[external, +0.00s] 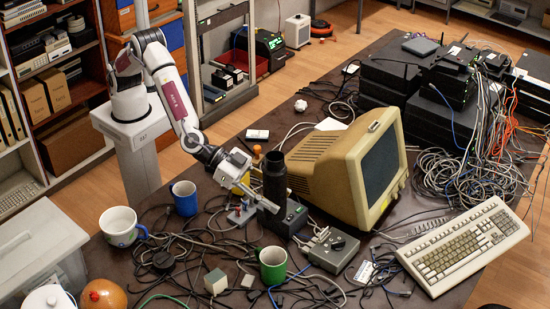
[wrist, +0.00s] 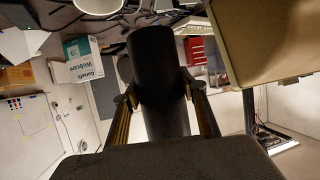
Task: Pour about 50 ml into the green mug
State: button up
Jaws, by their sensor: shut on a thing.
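The green mug (external: 273,265) stands upright on the dark table near the front, with its opening up. My gripper (external: 268,194) is shut on a tall black cylindrical container (external: 275,176). The container looks upright in the external view, behind the green mug and a little above it in the picture. In the wrist view, the fingers of my gripper (wrist: 160,105) sit on both sides of the black container (wrist: 158,60). Its contents are hidden. I cannot tell whether its bottom touches the things below it.
A beige monitor (external: 345,170) stands close to the right of the container. A blue mug (external: 185,198) and a white mug (external: 121,227) stand to the left. A grey switch box (external: 334,250) sits right of the green mug. Loose cables and a keyboard (external: 463,245) cover much of the table.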

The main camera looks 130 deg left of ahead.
jog(key=w+a+r+m+h, duration=0.1)
jog(key=w+a+h, duration=0.1)
jog(key=w+a, duration=0.4)
notch_tip(320, 180, down, 11)
jog(key=d, duration=0.1)
jog(key=shift+w+d+m, duration=0.2)
jog(key=shift+w+m, duration=0.1)
jog(key=shift+w, duration=0.05)
jog(key=shift+r, duration=0.15)
dwell(0.3)
jog(key=shift+w+a+r+m+t+y, duration=0.15)
jog(key=shift+a+m+t+y, duration=0.7)
jog(key=shift+m, duration=1.25)
jog(key=shift+w+a+r+m+t+y, duration=0.1)
jog(key=shift+a+r+m+t+y, duration=0.3)
jog(key=shift+m+t, duration=1.25)
jog(key=shift+w+a+r+m+t+y, duration=0.1)
jog(key=shift+a+m+t+y, duration=0.65)
jog(key=shift+m, duration=1.8)
jog(key=shift+d, duration=0.2)
